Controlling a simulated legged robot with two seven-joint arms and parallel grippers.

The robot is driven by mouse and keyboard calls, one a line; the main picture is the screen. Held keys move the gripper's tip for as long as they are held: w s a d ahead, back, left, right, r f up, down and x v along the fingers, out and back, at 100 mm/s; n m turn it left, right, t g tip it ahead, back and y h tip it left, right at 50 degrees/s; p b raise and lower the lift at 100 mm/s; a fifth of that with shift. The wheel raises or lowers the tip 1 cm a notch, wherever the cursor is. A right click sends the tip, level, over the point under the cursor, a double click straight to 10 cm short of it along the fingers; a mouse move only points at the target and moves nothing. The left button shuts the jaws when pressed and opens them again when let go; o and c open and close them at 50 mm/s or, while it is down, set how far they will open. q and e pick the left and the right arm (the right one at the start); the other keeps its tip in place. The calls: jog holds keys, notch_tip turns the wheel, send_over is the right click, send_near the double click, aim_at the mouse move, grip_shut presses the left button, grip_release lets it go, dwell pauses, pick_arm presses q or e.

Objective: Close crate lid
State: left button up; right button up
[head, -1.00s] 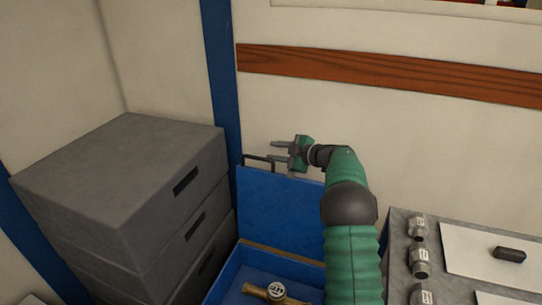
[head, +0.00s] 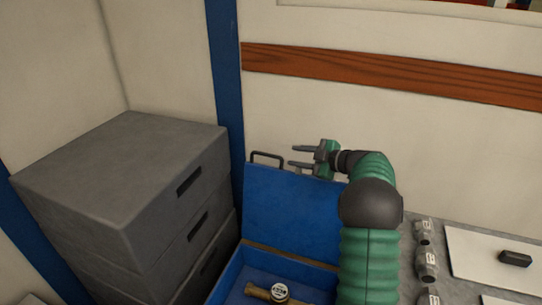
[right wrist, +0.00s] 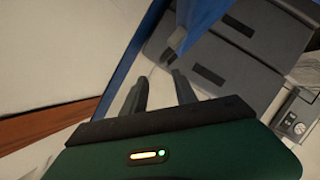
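The blue crate lid (head: 295,215) stands open and raised at the back of the crate, with a dark handle (head: 267,156) on its top edge. The blue crate (head: 234,272) is below, with a brass meter (head: 279,291) inside. My right gripper (head: 293,156) is at the lid's top edge, right of the handle, fingers pointing left. Its fingers are apart with nothing between them; I cannot tell whether it touches the lid. In the right wrist view the two fingers (right wrist: 156,85) are spread and empty, with a blue piece, probably the lid (right wrist: 200,22), just beyond. My left gripper is out of view.
Stacked grey drawer boxes (head: 125,180) stand close left of the crate. A grey bench (head: 408,225) with several metal fittings (head: 426,264) and a white sheet is at right. The wall with a wooden rail (head: 390,80) is close behind the lid.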

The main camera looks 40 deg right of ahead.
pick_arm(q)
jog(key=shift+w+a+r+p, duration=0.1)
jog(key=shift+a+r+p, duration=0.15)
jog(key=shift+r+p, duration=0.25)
pick_arm(e)
jog(key=v, duration=0.8)
jog(key=shift+a, duration=0.2)
jog(key=shift+s, duration=0.15)
pick_arm(q)
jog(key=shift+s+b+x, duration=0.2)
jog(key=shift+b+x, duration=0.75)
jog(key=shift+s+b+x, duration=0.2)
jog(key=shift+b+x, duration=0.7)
jog(key=shift+b, duration=0.05)
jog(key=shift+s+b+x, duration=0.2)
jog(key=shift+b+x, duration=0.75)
pick_arm(e)
jog(key=v, duration=1.6)
jog(key=shift+s+d, duration=0.25)
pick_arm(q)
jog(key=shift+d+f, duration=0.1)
pick_arm(e)
jog(key=shift+f, duration=0.1)
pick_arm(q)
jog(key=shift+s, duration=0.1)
